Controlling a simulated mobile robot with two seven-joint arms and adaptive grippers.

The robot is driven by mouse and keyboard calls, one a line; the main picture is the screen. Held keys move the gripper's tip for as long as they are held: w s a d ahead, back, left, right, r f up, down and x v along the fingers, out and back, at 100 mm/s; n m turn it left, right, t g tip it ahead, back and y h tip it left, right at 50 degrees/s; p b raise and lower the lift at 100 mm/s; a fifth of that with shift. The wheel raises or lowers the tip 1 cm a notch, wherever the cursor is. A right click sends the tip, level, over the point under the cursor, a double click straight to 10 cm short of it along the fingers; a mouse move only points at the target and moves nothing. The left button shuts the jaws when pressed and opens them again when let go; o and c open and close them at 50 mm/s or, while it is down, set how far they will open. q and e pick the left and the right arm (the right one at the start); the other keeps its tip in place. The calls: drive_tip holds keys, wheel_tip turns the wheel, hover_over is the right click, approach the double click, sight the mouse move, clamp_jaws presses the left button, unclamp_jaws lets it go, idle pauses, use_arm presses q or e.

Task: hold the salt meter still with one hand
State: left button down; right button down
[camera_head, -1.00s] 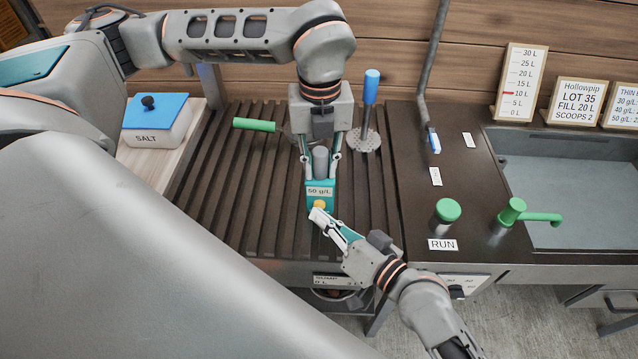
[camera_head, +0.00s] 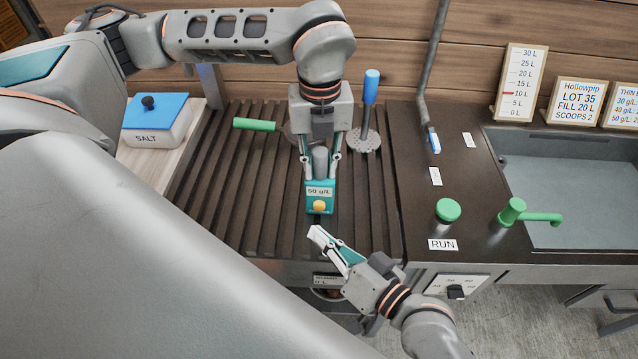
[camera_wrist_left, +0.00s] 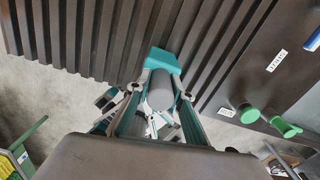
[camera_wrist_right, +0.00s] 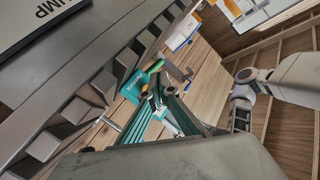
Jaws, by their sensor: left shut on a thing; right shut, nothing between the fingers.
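The salt meter (camera_head: 319,196) is a teal block with a grey cylindrical grip, a "50 g/L" label and a yellow button on its near face. It stands on the dark slatted rack. My left gripper (camera_head: 321,170) is shut on its grey grip from above. In the left wrist view the grip (camera_wrist_left: 160,90) sits between the fingers, with the teal body (camera_wrist_left: 165,60) beyond. My right gripper (camera_head: 316,234) is shut and empty, just in front of the meter and apart from it. The meter also shows in the right wrist view (camera_wrist_right: 134,86).
A green-handled tool (camera_head: 255,125) and a blue-handled tool with a perforated disc (camera_head: 371,90) are behind the meter. A blue-lidded salt box (camera_head: 157,124) stands left. A green RUN button (camera_head: 448,210), a green tap (camera_head: 515,210) and a sink (camera_head: 570,190) are to the right.

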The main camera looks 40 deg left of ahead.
drive_tip(key=shift+s+d, duration=0.3)
drive_tip(key=shift+s, duration=0.2)
drive_tip(key=shift+s+d, duration=0.25)
drive_tip(key=shift+s, duration=0.2)
use_arm(q)
drive_tip(key=c, duration=1.7)
unclamp_jaws()
drive_tip(key=shift+r, duration=0.1)
